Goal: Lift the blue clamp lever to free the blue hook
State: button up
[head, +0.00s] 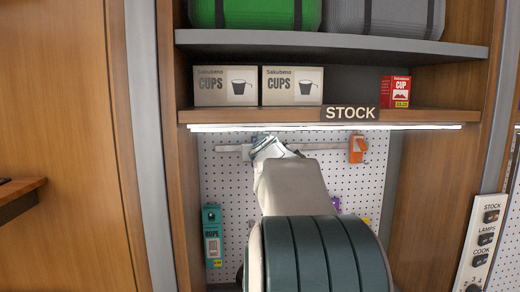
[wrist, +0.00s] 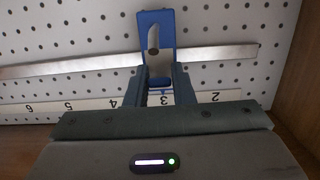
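A lower blue part (wrist: 159,83), which looks like the clamp lever, lies between the two dark fingers of my gripper (wrist: 160,82). The fingers stand apart, one on each side of it, close to its edges. I cannot tell whether they press on it.
An orange clamp (head: 357,150) sits on the rail's right part. A numbered strip (wrist: 70,107) runs below the rail. A teal rope pack (head: 212,236) hangs lower left on the pegboard (head: 228,182). The shelf (head: 240,116) with boxed cups (head: 226,86) is above; wooden side walls flank the bay.

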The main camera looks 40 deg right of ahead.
jog(key=o, duration=0.3)
jog(key=shift+s, duration=0.15)
jog(key=shift+s+a+b, duration=0.2)
jog(key=shift+s+b, duration=0.05)
jog(key=shift+b, duration=0.1)
jog(key=b+v, duration=0.4)
jog(key=v, duration=0.9)
jog(key=shift+a, duration=0.1)
